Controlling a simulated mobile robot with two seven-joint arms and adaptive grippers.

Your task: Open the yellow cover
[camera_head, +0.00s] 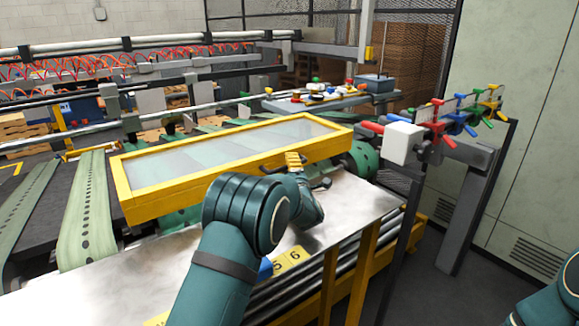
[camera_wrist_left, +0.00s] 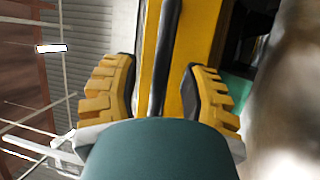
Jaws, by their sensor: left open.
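The yellow cover (camera_head: 150,206) is a long yellow frame with a clear panel, lying over the green rollers and belts in the head view. It looks closed. A dark handle (camera_head: 322,184) shows at its front side, partly hidden by my left gripper (camera_head: 295,160). In the left wrist view, the dark handle bar (camera_wrist_left: 160,60) runs between the two yellow fingers of my left gripper (camera_wrist_left: 160,72), in front of the yellow frame. The fingers are open, one on each side of the bar, with gaps visible. My right gripper is out of view.
A shiny metal table (camera_head: 350,205) lies in front of the cover. A post with coloured knobs and a white box (camera_head: 400,142) stands to the right. Green belts (camera_head: 88,215) run at the left. A grey cabinet wall (camera_head: 520,160) bounds the right.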

